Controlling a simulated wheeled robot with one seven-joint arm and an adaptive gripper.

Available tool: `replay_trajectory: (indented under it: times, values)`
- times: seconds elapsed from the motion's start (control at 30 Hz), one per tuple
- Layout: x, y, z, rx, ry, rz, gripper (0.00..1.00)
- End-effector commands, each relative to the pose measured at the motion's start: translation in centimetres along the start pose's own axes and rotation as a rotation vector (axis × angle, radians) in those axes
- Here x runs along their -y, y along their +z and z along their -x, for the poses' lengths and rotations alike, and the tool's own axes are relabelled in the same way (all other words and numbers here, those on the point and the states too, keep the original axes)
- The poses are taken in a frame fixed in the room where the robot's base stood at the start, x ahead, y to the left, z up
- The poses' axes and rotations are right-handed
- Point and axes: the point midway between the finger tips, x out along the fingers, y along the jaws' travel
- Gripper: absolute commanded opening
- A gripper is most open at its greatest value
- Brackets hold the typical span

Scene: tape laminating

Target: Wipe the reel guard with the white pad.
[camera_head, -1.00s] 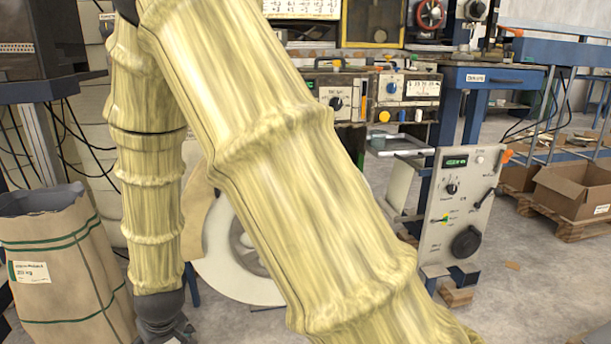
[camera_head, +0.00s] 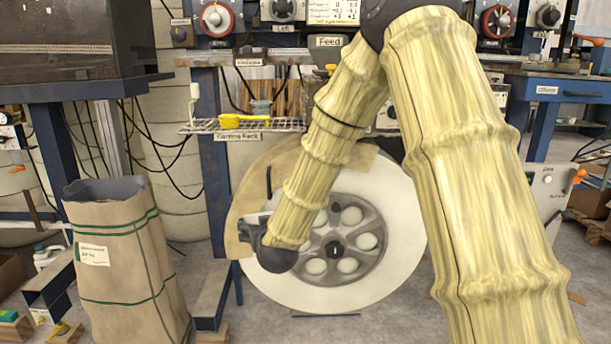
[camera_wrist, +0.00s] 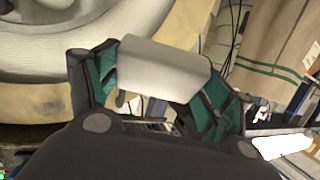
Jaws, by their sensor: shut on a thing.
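The reel guard (camera_head: 248,186) is a tan curved plate along the left and upper edge of the large white reel (camera_head: 400,225) in the head view. In the wrist view the guard (camera_wrist: 42,106) shows as a tan curved band behind my gripper. My gripper (camera_wrist: 155,82) is shut on the white pad (camera_wrist: 162,66), a pale block between its green-lined fingers. In the head view my gripper (camera_head: 247,230) is small and dark, in front of the guard's lower left part. The pad is not clear there. I cannot tell whether the pad touches the guard.
A tall paper sack (camera_head: 118,260) stands left of the reel. A wire coating rack (camera_head: 240,126) with a yellow item juts out above the guard. A blue post (camera_head: 212,180) stands behind it.

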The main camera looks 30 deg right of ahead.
Motion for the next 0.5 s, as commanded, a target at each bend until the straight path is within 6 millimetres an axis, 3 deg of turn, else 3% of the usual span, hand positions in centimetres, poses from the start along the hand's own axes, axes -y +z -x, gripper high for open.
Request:
replay_trajectory:
  times: [0.27,0.5]
  values:
    - [-6.2,-6.8,-1.1,-0.359,0.133,-0.014,0.61]
    - [-11.7,-11.9,0.2,-0.593,0.246,0.006,0.61]
